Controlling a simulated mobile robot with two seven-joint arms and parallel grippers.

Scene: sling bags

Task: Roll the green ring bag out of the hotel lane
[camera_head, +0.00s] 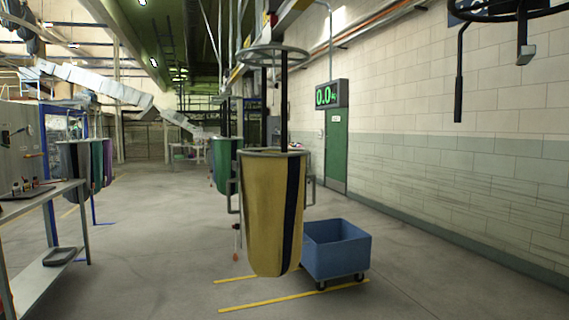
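A green ring bag (221,165) hangs in the middle distance, just left of and behind a yellow bag. Its right part is hidden behind the yellow bag. The yellow bag (268,215) has a dark vertical stripe and hangs upright from a ring close in front of me, clear of the floor. Another green bag (97,163) hangs at the left in a group with grey and purple ones, partly overlapped. I cannot tell from the picture which bags are in the hotel lane. Neither of my grippers shows in this view.
A blue wheeled bin (337,250) stands behind and right of the yellow bag, by yellow floor lines. A shelf table (42,200) stands at left. A dark ring with hanging handles (505,10) is overhead at right.

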